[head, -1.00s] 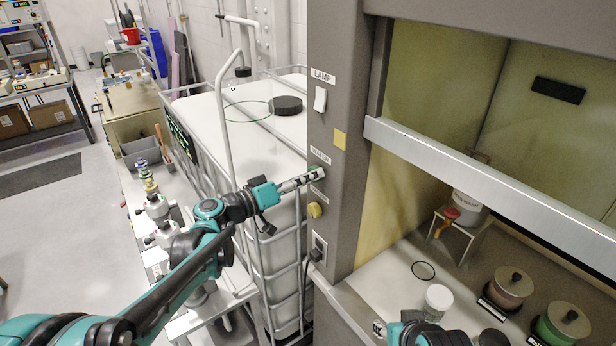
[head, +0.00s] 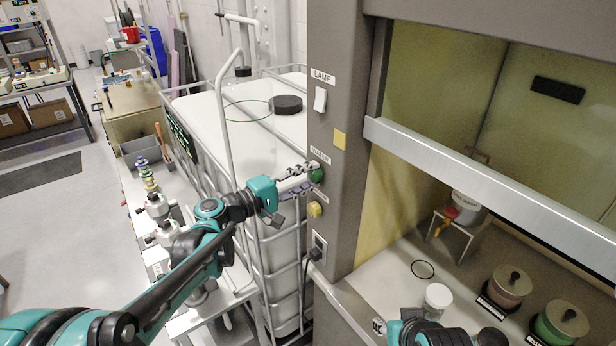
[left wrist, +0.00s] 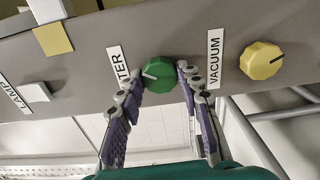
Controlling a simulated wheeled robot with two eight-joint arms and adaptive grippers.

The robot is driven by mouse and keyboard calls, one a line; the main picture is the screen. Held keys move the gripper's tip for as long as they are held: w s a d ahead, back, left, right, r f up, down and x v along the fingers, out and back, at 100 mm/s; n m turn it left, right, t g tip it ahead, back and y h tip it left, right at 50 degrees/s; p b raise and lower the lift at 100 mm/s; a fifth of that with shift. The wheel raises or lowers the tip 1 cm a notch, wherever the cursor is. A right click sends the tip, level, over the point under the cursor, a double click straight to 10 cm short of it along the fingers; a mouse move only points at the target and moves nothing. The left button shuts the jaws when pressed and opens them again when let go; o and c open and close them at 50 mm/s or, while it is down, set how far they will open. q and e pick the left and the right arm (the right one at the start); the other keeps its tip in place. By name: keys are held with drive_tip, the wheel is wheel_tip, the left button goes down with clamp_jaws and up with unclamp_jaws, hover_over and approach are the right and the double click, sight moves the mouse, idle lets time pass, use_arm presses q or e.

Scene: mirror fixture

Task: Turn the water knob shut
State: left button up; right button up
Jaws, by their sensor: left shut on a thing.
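The green water knob (head: 316,172) sits on the grey fume hood post under a label reading WATER. My left gripper (head: 308,178) reaches it from the left and is shut on it. In the left wrist view the fingers (left wrist: 160,84) lie on both sides of the green knob (left wrist: 158,72). A pale pointer line on the knob points left, toward the partly covered label. My right gripper (head: 382,327) shows only in part at the bottom edge of the head view; its jaws cannot be made out.
A yellow knob (head: 315,209) labelled VACUUM sits just below, and also shows in the left wrist view (left wrist: 262,60). A lamp switch (head: 320,99) and a yellow tag (head: 340,139) are above. A caged white tank (head: 250,135) stands behind my left arm. An outlet (head: 319,246) is below.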

use_arm(q)
drive_tip(key=n, duration=0.5)
drive_tip(key=shift+n, duration=0.7)
drive_tip(key=o, duration=1.2)
drive_tip(key=shift+c, duration=0.2)
drive_tip(key=v, duration=1.2)
drive_tip(key=shift+f, duration=0.1)
